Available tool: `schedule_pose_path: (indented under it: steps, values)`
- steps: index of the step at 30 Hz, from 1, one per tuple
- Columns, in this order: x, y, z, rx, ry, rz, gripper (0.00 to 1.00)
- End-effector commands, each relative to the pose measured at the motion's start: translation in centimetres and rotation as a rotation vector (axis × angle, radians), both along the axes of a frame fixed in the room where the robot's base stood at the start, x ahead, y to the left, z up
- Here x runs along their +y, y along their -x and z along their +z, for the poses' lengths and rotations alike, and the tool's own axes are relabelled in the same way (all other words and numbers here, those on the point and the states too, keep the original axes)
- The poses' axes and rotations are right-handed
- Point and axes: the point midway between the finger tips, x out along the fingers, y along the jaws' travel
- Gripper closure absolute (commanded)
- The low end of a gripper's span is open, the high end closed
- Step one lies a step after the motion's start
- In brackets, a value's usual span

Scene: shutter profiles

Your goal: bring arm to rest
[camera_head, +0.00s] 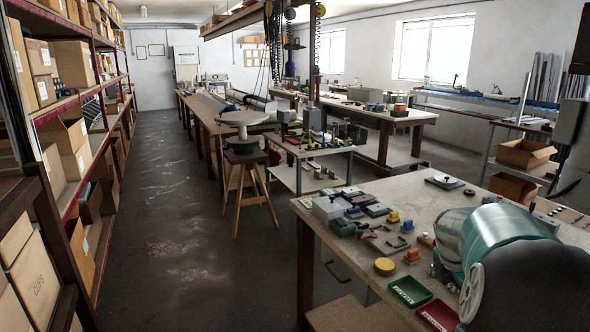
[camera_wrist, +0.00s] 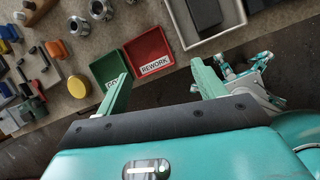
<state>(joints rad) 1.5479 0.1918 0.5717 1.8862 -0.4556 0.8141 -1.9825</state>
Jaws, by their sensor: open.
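My gripper (camera_wrist: 162,84) shows in the wrist view with its two green fingers spread wide and nothing between them. The fingers lie over the front edge of the workbench; the left finger overlaps the green tray (camera_wrist: 105,68). A red tray (camera_wrist: 150,52) labelled REWORK lies just beyond the gap between the fingertips. In the head view my teal arm (camera_head: 505,235) fills the lower right and looks folded close to my body, over the near bench. The fingers cannot be made out there.
The near workbench (camera_head: 345,215) holds a yellow disc (camera_head: 385,266), a green tray (camera_head: 410,291), a red tray (camera_head: 438,316) and many small parts. A round-topped stool (camera_head: 245,150) stands in the aisle. Shelves with cartons line the left. The floor between (camera_head: 165,220) is clear.

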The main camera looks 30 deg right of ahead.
Motion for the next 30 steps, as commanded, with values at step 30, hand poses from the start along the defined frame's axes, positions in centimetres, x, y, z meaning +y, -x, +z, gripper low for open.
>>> schedule_pose_path:
  steps: [30]
  values:
    - [40.1,-7.1,6.0,-0.646,-0.347,-0.847,0.3]
